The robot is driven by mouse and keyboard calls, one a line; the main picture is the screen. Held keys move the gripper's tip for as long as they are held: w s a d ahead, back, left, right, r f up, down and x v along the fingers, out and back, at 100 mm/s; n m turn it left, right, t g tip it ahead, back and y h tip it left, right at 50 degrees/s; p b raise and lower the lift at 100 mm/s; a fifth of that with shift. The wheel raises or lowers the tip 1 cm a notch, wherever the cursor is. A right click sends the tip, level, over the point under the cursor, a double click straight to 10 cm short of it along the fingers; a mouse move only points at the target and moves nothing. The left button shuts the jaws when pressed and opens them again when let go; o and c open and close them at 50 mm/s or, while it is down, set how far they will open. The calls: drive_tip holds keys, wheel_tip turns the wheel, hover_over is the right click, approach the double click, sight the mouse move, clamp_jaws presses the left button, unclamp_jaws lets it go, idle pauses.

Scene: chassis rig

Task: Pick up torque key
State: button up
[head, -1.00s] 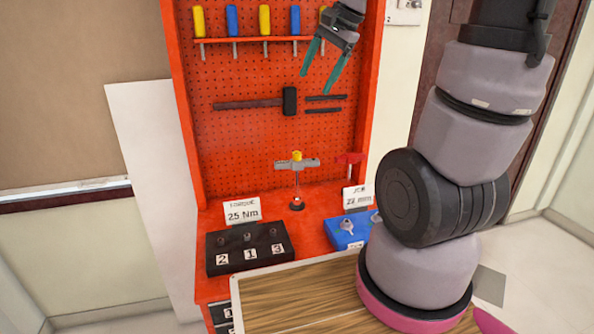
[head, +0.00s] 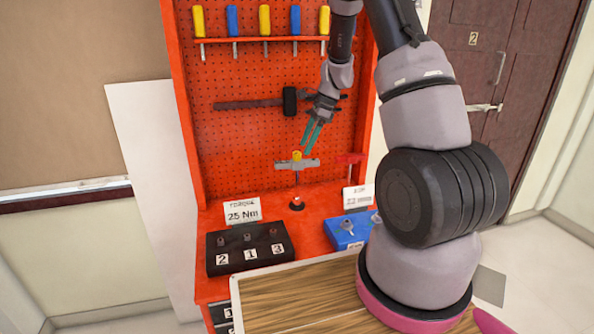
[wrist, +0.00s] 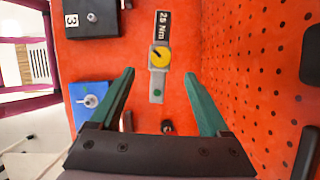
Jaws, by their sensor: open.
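The torque key (head: 287,165) is a grey T-handled tool with a yellow top. It stands upright on the red bench, its thin shaft going down to a dark round base. In the wrist view its grey bar (wrist: 157,88) carries a yellow dial and a dark "25 Nm" label. My gripper (head: 308,147) has green fingers and is open and empty, just above and slightly right of the key. I cannot tell the remaining gap in depth.
A black numbered block (head: 250,256) stands front left and a blue block (head: 345,237) front right. A red-handled tool (head: 349,158) is close at right. The red pegboard (head: 235,140) rises behind, with a hammer (head: 290,101) and screwdrivers.

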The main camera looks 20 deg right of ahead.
sight(297, 160)
drive_tip(key=x, duration=0.7)
drive_tip(key=shift+a+f, duration=0.3)
drive_tip(key=shift+f, duration=0.05)
clamp_jaws()
